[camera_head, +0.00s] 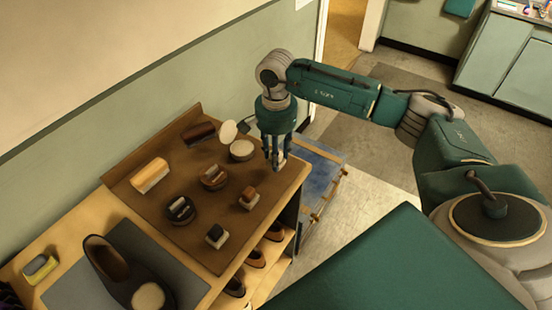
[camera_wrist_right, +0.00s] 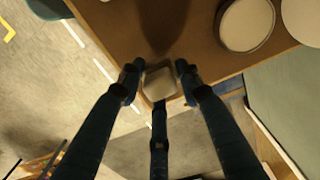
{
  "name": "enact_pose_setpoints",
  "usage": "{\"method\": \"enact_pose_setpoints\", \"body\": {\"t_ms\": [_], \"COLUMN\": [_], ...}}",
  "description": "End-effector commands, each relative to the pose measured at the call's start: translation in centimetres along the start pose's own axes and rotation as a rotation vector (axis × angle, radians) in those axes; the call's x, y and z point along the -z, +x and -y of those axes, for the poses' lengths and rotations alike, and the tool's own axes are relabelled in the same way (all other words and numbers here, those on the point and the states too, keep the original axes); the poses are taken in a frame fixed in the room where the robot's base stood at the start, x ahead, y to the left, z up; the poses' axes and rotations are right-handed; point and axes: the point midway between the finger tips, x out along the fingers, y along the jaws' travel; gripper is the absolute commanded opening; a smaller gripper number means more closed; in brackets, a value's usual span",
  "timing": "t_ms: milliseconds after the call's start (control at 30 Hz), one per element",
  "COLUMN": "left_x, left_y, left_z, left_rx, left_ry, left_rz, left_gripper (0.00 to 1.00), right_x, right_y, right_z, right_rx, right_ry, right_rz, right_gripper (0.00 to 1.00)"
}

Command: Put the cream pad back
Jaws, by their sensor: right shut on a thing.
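My right gripper (camera_head: 276,160) is shut on a small pale block, which I take to be the cream pad (camera_wrist_right: 160,83). The pad shows between the fingertips in the right wrist view; in the head view the fingers largely hide it. The gripper points down at the right edge of the brown board (camera_head: 165,222). I cannot tell whether the pad touches the board. An open round tin (camera_head: 242,150) with a pale top and its pale lid (camera_head: 228,132) lie left of the gripper. My left gripper is not in view.
Two round tins (camera_head: 213,177) (camera_head: 181,209), two small daubers (camera_head: 248,197) (camera_head: 216,235) and larger brushes (camera_head: 150,175) (camera_head: 199,132) stand on the board. A dark shoe (camera_head: 112,268) lies on a grey mat (camera_head: 78,288). A blue-topped unit (camera_head: 318,175) is beyond the board's right edge.

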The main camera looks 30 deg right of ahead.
Motion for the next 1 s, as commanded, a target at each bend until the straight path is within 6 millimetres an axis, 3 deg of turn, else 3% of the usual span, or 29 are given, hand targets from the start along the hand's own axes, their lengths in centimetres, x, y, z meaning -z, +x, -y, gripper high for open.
{"method": "enact_pose_setpoints", "body": {"t_ms": [200,567,600,700,1000], "left_x": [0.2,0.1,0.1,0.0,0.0], "left_y": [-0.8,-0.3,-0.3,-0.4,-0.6], "left_z": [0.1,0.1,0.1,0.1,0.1], "left_rx": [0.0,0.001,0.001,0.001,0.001], "left_ry": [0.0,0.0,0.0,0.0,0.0], "left_rz": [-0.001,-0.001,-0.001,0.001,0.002], "left_gripper": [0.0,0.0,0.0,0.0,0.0], "right_x": [0.0,0.0,0.0,0.0,0.0], "right_y": [2.5,3.1,3.0,2.9,2.8], "right_z": [0.0,0.0,0.0,0.0,0.0], "right_rx": [-0.002,-0.001,-0.001,-0.001,-0.001], "right_ry": [0.001,0.0,0.0,0.001,0.001], "right_rz": [0.0,0.0,0.0,0.0,0.0], "right_gripper": [0.1,0.1,0.37,0.53,0.53]}}
